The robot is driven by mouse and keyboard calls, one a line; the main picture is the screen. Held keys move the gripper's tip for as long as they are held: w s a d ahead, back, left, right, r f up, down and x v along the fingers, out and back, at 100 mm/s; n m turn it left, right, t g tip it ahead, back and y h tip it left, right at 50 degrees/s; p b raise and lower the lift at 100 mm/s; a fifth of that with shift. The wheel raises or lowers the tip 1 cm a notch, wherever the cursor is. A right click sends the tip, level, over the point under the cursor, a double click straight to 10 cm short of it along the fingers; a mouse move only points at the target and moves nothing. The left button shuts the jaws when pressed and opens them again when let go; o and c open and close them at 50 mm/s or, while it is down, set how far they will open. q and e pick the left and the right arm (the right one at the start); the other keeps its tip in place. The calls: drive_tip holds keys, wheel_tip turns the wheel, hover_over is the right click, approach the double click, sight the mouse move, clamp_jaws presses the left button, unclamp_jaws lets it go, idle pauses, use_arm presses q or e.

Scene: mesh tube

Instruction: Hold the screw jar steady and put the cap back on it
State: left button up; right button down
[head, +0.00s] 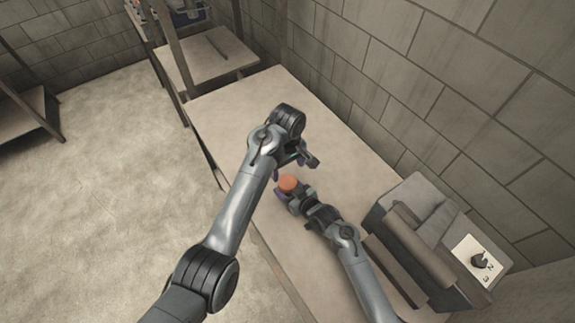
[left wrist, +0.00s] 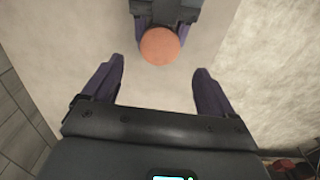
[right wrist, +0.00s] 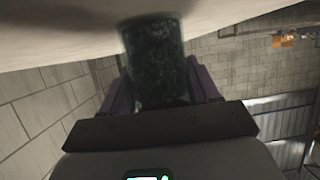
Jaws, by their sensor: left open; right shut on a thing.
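The screw jar (right wrist: 158,62) is dark and speckled, and it stands between the fingers of my right gripper (right wrist: 162,85), which is shut on it. In the head view my right gripper (head: 288,193) is by the table's left edge. The round orange cap (head: 287,183) shows at the jar's top; I cannot tell whether it is screwed tight. In the left wrist view the cap (left wrist: 159,46) lies just beyond the fingertips of my left gripper (left wrist: 160,66), which is open and empty. In the head view my left gripper (head: 294,168) is close to the cap.
The pale table (head: 240,115) is clear behind the grippers. A grey block-like object (head: 415,200) and a brown roll (head: 420,245) are at the right, beside a white card (head: 470,256) with a dark item. The block wall (head: 430,90) runs along the table's right side.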

sight(288, 182)
use_arm(q)
drive_tip(key=shift+f, duration=3.95)
drive_tip(key=c, duration=1.1)
drive_tip(key=m, duration=0.6)
drive_tip(key=shift+m, duration=0.3)
drive_tip(key=shift+c, duration=0.2)
drive_tip(key=o, duration=1.2)
